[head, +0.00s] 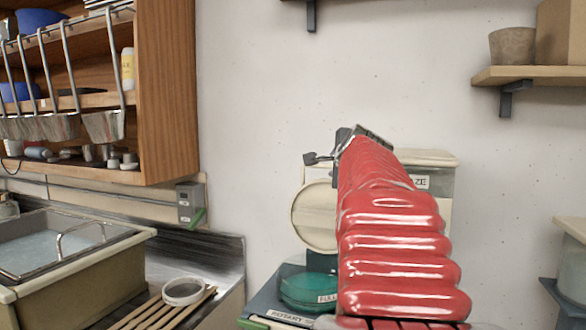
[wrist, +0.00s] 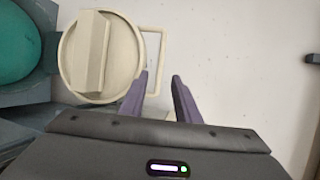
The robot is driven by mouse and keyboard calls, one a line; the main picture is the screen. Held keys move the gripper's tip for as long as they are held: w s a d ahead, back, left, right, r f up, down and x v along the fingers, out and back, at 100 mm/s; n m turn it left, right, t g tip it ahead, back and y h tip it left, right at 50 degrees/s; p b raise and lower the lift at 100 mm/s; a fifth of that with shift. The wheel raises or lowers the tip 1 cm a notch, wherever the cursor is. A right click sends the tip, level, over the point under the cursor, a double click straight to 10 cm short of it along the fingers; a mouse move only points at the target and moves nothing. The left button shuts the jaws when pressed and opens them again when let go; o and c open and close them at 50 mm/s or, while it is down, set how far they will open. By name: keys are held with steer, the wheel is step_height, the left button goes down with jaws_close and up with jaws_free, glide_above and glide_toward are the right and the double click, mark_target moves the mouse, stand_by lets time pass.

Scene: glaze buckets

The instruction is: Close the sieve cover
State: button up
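The sieve cover (head: 315,216) is a round cream disc standing raised, facing me, behind the teal sieve bowl (head: 310,290). In the wrist view the cover (wrist: 75,55) shows a thick bar across its face and a thin cream loop handle (wrist: 162,55) on its right side. The teal bowl also shows at the left edge there (wrist: 18,45). My gripper (wrist: 160,75) is open, with its two dark fingers apart near the loop's lower end. The loop lines up with the gap between them; I cannot tell whether they touch. In the head view my red arm hides much of the area.
A cream-lidded glaze bucket (head: 425,158) stands behind my arm. A sink (head: 75,260) and a slatted wooden rack (head: 165,312) with a small white ring-shaped item (head: 183,291) are at left. A wall shelf (head: 530,75) is at upper right. The wall between is bare.

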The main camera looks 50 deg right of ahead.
mark_target(328, 167)
steer(key=shift+x, duration=5.85)
steer(key=shift+r, duration=0.1)
steer(key=c, duration=0.7)
jaws_close()
steer(key=shift+a, duration=0.25)
steer(key=shift+d, duration=0.15)
